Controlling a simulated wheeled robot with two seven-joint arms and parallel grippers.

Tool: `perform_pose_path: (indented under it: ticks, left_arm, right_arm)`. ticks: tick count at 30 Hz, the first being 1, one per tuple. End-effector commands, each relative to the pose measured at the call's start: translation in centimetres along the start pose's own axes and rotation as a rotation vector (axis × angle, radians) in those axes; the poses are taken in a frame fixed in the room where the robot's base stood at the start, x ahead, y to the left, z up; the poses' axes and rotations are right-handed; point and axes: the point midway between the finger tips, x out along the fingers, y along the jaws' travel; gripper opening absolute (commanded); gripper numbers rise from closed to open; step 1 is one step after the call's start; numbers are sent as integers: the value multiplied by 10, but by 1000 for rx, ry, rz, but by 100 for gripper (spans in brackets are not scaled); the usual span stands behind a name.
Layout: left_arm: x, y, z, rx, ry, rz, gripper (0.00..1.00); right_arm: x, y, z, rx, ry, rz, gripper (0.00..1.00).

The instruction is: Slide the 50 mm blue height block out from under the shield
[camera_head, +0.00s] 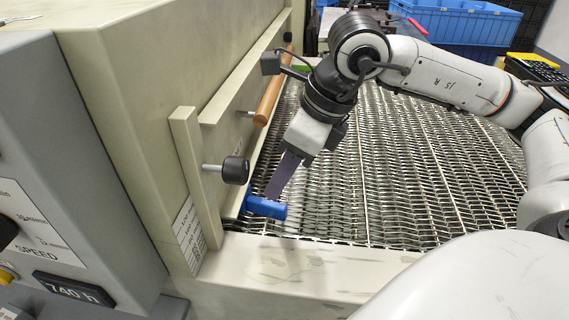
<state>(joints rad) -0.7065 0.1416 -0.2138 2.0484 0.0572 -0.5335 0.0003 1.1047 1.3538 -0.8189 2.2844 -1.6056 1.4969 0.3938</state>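The blue height block (268,208) lies at the near end of the shield (236,100), by the shield's lower edge and the near edge of the mesh belt. Its left end meets the shield's bottom corner; I cannot tell how much of it is underneath. The shield is a long beige panel with a wooden handle (272,88) and a black knob (235,170) in front of its near end. My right gripper (272,194) points down, with its purple-grey fingers reaching the block's top. The fingers overlap in this view, so their gap and grip are hidden. My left gripper is out of view.
The metal mesh belt (400,170) is clear to the right of the block. A beige ledge (300,268) borders it in front. A grey control box (60,200) stands at left. Blue crates (460,22) stand behind the belt.

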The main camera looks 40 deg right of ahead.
Motion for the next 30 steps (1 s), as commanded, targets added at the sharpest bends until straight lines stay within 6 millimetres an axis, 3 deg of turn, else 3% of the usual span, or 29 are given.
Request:
perform_pose_path:
  ticks: [6,12,24,30]
  left_arm:
    - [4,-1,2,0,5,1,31]
    - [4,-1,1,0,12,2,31]
    - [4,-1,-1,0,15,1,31]
    - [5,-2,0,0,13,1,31]
  right_arm:
    - [42,1,-1,1,2,4,36]
    - [65,1,0,1,1,4,36]
    - [72,1,0,0,-1,4,36]
    - [72,1,0,0,-1,4,4]
